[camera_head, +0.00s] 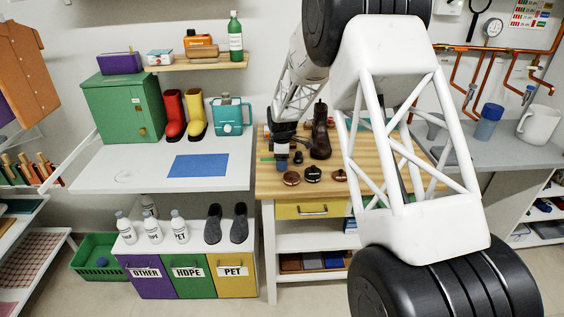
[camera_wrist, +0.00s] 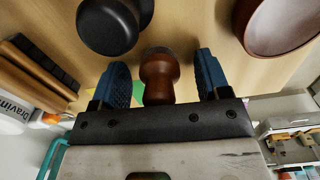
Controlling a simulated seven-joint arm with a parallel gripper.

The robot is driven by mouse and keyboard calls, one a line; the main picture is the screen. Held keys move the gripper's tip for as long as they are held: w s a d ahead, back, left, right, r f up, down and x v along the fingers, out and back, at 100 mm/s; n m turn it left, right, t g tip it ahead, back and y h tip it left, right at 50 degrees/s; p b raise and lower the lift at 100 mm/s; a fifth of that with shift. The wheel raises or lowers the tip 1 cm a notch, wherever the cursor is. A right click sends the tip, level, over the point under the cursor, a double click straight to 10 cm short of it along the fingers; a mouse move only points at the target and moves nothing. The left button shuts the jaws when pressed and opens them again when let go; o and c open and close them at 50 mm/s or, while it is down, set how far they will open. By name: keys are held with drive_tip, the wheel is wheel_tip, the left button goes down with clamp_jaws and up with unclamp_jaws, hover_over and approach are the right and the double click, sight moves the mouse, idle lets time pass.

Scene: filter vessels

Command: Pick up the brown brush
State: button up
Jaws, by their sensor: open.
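A brown, turned wooden piece with a wide dark end, which looks like the brown brush (camera_wrist: 159,78), stands between the fingers in the wrist view. My gripper (camera_wrist: 162,62) is open, with one blue finger on each side of it. A narrow gap shows on both sides, wider on the right, so the fingers seem not to touch it. Its lower part is hidden behind the gripper body. In the head view my gripper (camera_head: 282,161) is low over the left part of the wooden worktop (camera_head: 262,187), and I cannot make out the brush there.
A black round-headed tool (camera_wrist: 108,25) is close at upper left, a brown round bowl-like piece (camera_wrist: 278,25) at upper right. A wooden bar with black blocks (camera_wrist: 40,70) lies left. Dark round pieces (camera_head: 312,174) line the worktop's front; a dark brown upright device (camera_head: 320,135) stands behind.

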idle(0.3)
drive_tip(key=c, duration=1.1)
drive_tip(key=shift+r, duration=0.2)
drive_tip(key=shift+r, duration=0.6)
wheel_tip(320, 180, up, 2)
drive_tip(key=s+d+r, duration=0.1)
drive_tip(key=s+d, duration=0.1)
drive_tip(key=s, duration=1.3)
drive_tip(key=shift+s+d+r, duration=0.15)
drive_tip(key=shift+s+r, duration=0.1)
drive_tip(key=shift+s, duration=0.15)
